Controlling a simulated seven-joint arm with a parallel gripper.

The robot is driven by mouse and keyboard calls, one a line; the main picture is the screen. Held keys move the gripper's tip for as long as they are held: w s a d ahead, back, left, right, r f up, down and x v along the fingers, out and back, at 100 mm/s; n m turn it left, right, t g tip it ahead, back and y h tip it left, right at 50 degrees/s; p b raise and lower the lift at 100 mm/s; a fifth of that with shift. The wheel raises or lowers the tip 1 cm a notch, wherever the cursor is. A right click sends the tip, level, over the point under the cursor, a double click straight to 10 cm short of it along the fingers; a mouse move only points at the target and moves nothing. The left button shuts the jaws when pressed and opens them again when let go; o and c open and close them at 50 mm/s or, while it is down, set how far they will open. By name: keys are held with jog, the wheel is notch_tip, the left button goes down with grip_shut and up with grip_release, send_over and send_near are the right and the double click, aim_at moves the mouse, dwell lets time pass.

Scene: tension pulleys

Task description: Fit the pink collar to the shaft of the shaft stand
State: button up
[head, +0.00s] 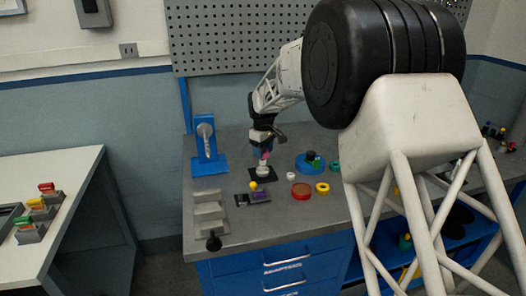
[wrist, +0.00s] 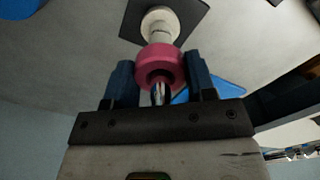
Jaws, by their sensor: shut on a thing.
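My gripper (wrist: 160,78) is shut on the pink collar (wrist: 174,57), which sits between its two blue fingers in the wrist view. The shaft stand's white base (wrist: 160,19) is on a dark square plate beyond the collar. A shiny shaft tip (wrist: 158,95) shows on the near side of the collar's bore, so the collar appears to be around the shaft. In the head view, my gripper (head: 265,151) points down over the shaft stand (head: 262,172), and only a little pink shows there. The collar's far side and its exact height on the shaft are hidden.
A blue upright stand (head: 205,148) is at the left. To the right are a white ring (head: 290,176), red disc (head: 301,190), yellow ring (head: 322,187) and blue round tray (head: 306,168). A grey stepped block (head: 209,212) and small dark tray (head: 245,200) stand in front.

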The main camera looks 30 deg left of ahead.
jog(key=shift+r, duration=0.1)
dwell(0.5)
jog(key=o, duration=1)
jog(key=shift+r, duration=0.1)
jog(key=shift+r, duration=3.8)
